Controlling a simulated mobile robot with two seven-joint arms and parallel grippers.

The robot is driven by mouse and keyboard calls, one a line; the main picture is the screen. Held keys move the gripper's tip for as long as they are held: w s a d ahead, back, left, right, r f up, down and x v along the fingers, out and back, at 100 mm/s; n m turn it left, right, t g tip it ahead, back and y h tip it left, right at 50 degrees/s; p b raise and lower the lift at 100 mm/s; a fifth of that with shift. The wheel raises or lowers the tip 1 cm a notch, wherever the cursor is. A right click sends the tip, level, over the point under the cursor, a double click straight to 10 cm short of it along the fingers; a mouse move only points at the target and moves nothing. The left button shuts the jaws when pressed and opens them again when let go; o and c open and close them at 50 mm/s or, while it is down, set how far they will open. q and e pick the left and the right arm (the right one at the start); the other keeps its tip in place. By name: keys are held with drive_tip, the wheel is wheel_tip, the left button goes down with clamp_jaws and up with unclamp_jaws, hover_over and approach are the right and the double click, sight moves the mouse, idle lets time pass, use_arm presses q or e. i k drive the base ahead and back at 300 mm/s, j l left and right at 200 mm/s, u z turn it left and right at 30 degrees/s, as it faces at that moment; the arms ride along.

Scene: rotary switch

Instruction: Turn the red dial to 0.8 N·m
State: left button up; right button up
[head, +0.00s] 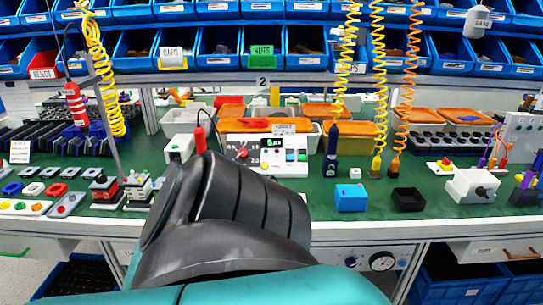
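The red dial (242,153) sits on the front of a white control box (262,167) at the middle of the green bench. A small dark display (272,142) with green digits is to its right; the digits are too small to read surely. One of my arms, with black and teal links, crosses the bottom of the view and rises in front of the bench. Its black link hides the bench left of and below the box. No fingertips show, and I cannot tell whether anything touches the dial. My other arm is not seen.
A red tool (200,138) on a black cable stands just left of the box. A blue block (351,198) and a black open tray (407,200) lie to the right. A white box with a black knob (480,190) is farther right. Coiled yellow and orange cables hang above the bench.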

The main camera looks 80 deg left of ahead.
sight(243, 153)
drive_tip(key=u, duration=2.6)
drive_tip(key=i+j+u, duration=0.2)
drive_tip(key=i+u, duration=0.25)
